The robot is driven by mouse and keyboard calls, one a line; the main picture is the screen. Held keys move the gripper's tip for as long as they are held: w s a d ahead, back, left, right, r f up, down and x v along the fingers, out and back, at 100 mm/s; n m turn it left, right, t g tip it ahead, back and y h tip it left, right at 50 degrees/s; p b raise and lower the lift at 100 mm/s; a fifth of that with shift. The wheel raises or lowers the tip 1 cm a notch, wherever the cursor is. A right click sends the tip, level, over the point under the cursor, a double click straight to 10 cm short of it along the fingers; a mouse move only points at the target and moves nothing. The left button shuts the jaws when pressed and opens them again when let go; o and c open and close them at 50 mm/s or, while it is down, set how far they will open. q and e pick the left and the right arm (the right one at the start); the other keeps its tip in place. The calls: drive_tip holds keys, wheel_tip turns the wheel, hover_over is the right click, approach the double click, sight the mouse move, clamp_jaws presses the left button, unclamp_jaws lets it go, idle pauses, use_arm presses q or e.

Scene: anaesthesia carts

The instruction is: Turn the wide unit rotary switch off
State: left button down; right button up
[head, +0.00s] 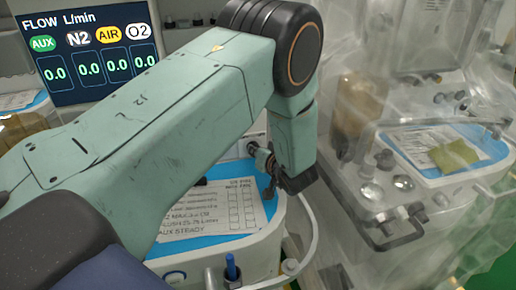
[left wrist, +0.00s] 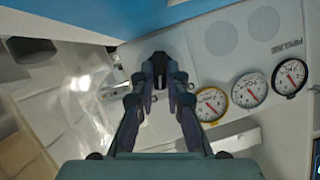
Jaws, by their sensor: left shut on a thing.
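My left gripper (head: 268,172) hangs from the teal arm at the front of the near unit, above its blue-edged worktop. In the left wrist view, its two fingers (left wrist: 160,76) come together on a small dark part against the pale panel. This part appears to be the rotary switch, but the fingertips hide most of it, so its setting cannot be read. My right gripper is in neither view.
Three round gauges (left wrist: 249,90) sit right of the fingers in the wrist view. A checklist sheet (head: 212,208) lies on the blue worktop (head: 205,243). A flow screen (head: 88,50) stands back left. A plastic-covered unit (head: 440,75) stands close on the right.

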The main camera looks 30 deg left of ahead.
use_arm(q)
drive_tip(key=shift+a+r+n+t+h, duration=0.2)
drive_tip(key=shift+n+t+h, duration=0.15)
drive_tip(key=shift+n, duration=0.25)
drive_tip(key=shift+s+n+t+h, duration=0.1)
drive_tip(key=shift+n+t+h, duration=0.3)
drive_tip(key=shift+n, duration=0.6)
drive_tip(key=shift+s+a+f+n+t+h+b, duration=0.15)
drive_tip(key=shift+n+t+h+b, duration=0.35)
drive_tip(key=shift+n+t, duration=0.45)
drive_tip(key=shift+n+t+h+b, duration=0.3)
drive_tip(key=shift+n+b, duration=0.25)
drive_tip(key=shift+n, duration=0.4)
drive_tip(key=c, duration=1.4)
unclamp_jaws()
drive_tip(key=shift+o, duration=0.2)
drive_tip(key=shift+a, duration=0.1)
drive_tip(key=shift+s, duration=0.1)
